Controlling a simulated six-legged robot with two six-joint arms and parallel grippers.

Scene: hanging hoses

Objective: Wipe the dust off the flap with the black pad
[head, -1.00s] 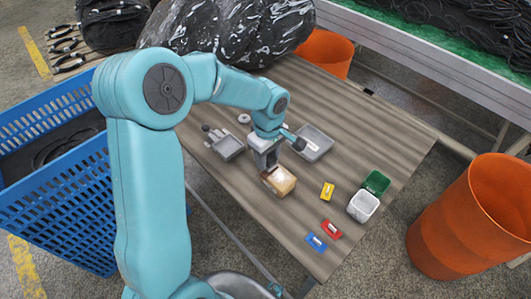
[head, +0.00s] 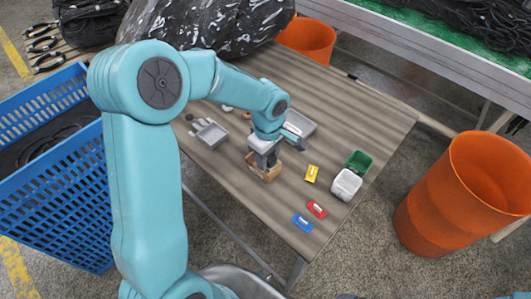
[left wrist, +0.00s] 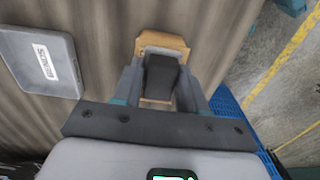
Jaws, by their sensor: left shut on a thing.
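My left gripper (head: 262,157) is shut on the black pad (left wrist: 161,76), which sits between its two fingers in the left wrist view. The gripper points down over a small tan wooden box (head: 265,172) on the table. The box also shows in the left wrist view as a tan edge (left wrist: 163,42) beyond the pad. The flap seems to be part of this box, but the gripper and pad hide most of its top. I cannot tell whether the pad touches it or whether dust is left. My right gripper is not in view.
A labelled grey tray (head: 302,125) lies beside the gripper. Yellow (head: 311,174), red (head: 317,209) and blue (head: 303,221) tags lie in front, near white (head: 346,185) and green (head: 359,161) bins. A blue crate (head: 50,180) stands left, an orange barrel (head: 440,215) right.

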